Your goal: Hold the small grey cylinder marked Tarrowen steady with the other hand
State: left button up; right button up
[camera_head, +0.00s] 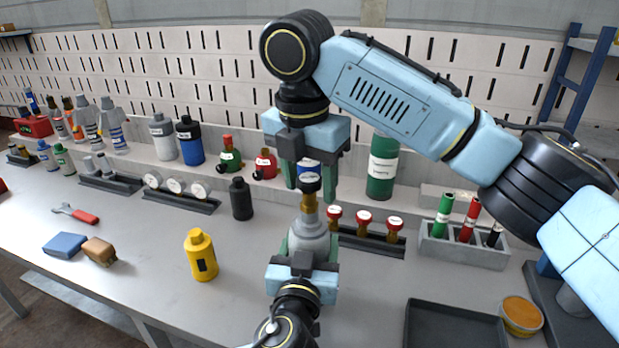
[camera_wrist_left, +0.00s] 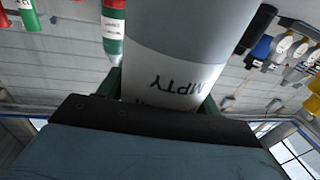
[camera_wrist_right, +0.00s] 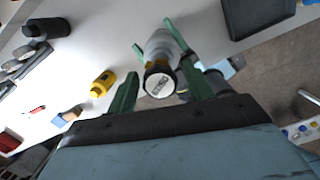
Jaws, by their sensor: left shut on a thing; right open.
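A small grey cylinder (camera_head: 309,240) stands upright over the bench, with a brass neck (camera_head: 309,204) and a black, white-labelled round top (camera_head: 309,181). My left gripper (camera_head: 308,254) is shut around its body from the front. In the left wrist view its grey and white side (camera_wrist_left: 180,60) shows upside-down letters "MPTY"; I cannot read the name Tarrowen. My right gripper (camera_head: 311,188) comes from above, open, its fingers on either side of the black top. In the right wrist view the top's white disc (camera_wrist_right: 160,84) lies between the open fingers; contact is not visible.
A yellow bottle (camera_head: 202,262) and a black bottle (camera_head: 241,200) stand to the left. A rack with red-topped valves (camera_head: 367,240) is close on the right, beside a grey tube holder (camera_head: 465,250). A dark tray (camera_head: 455,325) lies front right.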

jog(key=m, duration=0.4)
jog(key=shift+m, duration=0.3)
jog(key=shift+m+g, duration=0.3)
jog(key=shift+m, duration=0.4)
jog(key=m, duration=0.3)
jog(key=shift+m+h, duration=0.3)
jog(key=shift+m+g, duration=0.3)
jog(key=shift+m, duration=0.9)
jog(key=shift+m, duration=0.6)
jog(key=m, duration=0.4)
jog(key=shift+m+g, duration=0.4)
